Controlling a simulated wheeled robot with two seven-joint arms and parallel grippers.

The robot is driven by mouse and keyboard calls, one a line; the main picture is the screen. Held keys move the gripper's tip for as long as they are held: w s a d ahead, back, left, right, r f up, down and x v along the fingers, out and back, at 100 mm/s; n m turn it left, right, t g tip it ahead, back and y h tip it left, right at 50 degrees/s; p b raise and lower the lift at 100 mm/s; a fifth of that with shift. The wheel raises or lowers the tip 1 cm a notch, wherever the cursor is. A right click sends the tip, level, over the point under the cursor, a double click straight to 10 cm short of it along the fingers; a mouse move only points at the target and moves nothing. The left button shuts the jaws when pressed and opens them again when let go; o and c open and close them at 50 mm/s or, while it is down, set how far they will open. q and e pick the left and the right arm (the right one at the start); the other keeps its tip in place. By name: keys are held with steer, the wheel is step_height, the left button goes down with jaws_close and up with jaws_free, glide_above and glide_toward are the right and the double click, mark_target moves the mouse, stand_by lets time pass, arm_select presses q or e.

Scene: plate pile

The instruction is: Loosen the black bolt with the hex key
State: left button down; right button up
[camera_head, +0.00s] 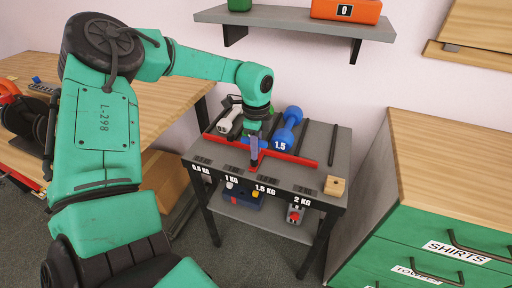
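My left gripper (254,150) points down over the grey-topped rack (307,182), at the long red bar (290,157) lying across it. A small red piece shows at its fingertips; I cannot tell whether it is part of the bar or held, or whether the fingers are shut. I cannot make out a hex key for certain. A small wooden block (335,186) with a tiny dark spot on top sits at the rack's front right corner; I cannot tell if the spot is the black bolt. My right gripper is out of view.
A blue dumbbell (287,128) marked 1.5 and a white-and-black object (230,121) lie behind the red bar. A wooden workbench (153,113) stands left, a green drawer cabinet (447,148) right. A wall shelf (290,20) hangs above.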

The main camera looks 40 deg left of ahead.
arm_select(q)
steer(key=shift+f+n+b, duration=0.15)
steer(key=shift+n+b, duration=0.4)
steer(key=shift+n, duration=0.05)
steer(key=n+b, duration=0.2)
steer(key=n, duration=0.1)
steer(key=shift+w+a, duration=0.1)
steer(key=n+b, duration=0.2)
steer(key=n, duration=0.3)
steer(key=shift+w, duration=0.1)
steer(key=shift+n+b, duration=0.4)
steer(key=shift+n, duration=0.2)
steer(key=c, duration=0.7)
jaws_free()
